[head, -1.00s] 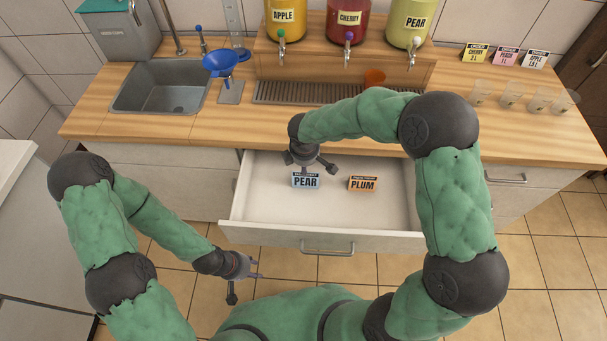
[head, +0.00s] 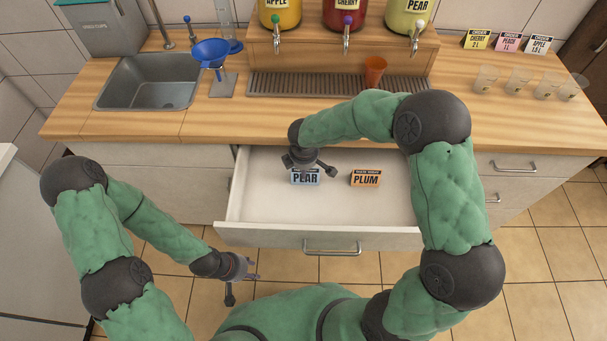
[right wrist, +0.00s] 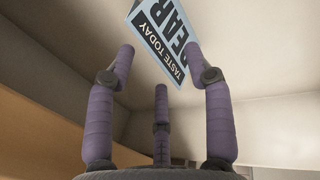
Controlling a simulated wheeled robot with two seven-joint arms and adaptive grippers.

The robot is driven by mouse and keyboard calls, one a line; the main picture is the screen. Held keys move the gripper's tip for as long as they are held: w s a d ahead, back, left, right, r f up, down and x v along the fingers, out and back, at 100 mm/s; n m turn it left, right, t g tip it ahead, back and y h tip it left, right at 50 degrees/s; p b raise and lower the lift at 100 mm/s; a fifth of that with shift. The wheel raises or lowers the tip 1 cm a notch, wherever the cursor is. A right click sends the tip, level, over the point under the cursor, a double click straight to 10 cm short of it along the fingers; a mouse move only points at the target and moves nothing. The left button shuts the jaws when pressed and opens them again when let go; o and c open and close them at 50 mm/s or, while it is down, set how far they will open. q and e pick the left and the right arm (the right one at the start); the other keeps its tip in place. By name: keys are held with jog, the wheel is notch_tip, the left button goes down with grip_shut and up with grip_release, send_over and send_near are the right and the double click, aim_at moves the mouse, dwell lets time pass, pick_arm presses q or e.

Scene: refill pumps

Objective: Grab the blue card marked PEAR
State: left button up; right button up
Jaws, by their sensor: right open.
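The blue card marked PEAR (head: 305,179) stands in the open drawer, its upper part partly covered by my right gripper (head: 310,166) in the head view. In the right wrist view the blue card (right wrist: 166,38) shows ahead, between and just past the spread fingers of my right gripper (right wrist: 160,75). The right gripper is open, and its fingers are not closed on the card. My left gripper (head: 250,278) hangs in front of the drawer, low and away from the card; its jaw opening is too small to judge.
An orange card marked PLUM (head: 366,179) stands to the right in the same drawer (head: 330,222). The counter edge lies just behind and above the drawer. A sink (head: 150,82), a blue funnel (head: 210,53), an orange cup (head: 375,70) and several clear cups stand at the counter.

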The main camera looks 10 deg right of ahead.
jog(key=b+x, duration=0.1)
jog(key=x, duration=0.2)
jog(key=shift+f+b, duration=0.15)
jog(key=shift+b, duration=0.2)
pick_arm(q)
jog(key=shift+w+a+f, duration=0.15)
jog(key=shift+w+f, duration=0.2)
jog(key=shift+f, duration=0.25)
jog(key=shift+w+a+f, duration=0.15)
jog(key=shift+w+f, duration=0.15)
jog(key=shift+f, duration=0.25)
pick_arm(e)
jog(key=shift+c, duration=0.2)
jog(key=c, duration=0.5)
jog(key=shift+c, duration=0.2)
pick_arm(q)
jog(key=shift+r, duration=0.1)
pick_arm(e)
jog(key=shift+r, duration=0.25)
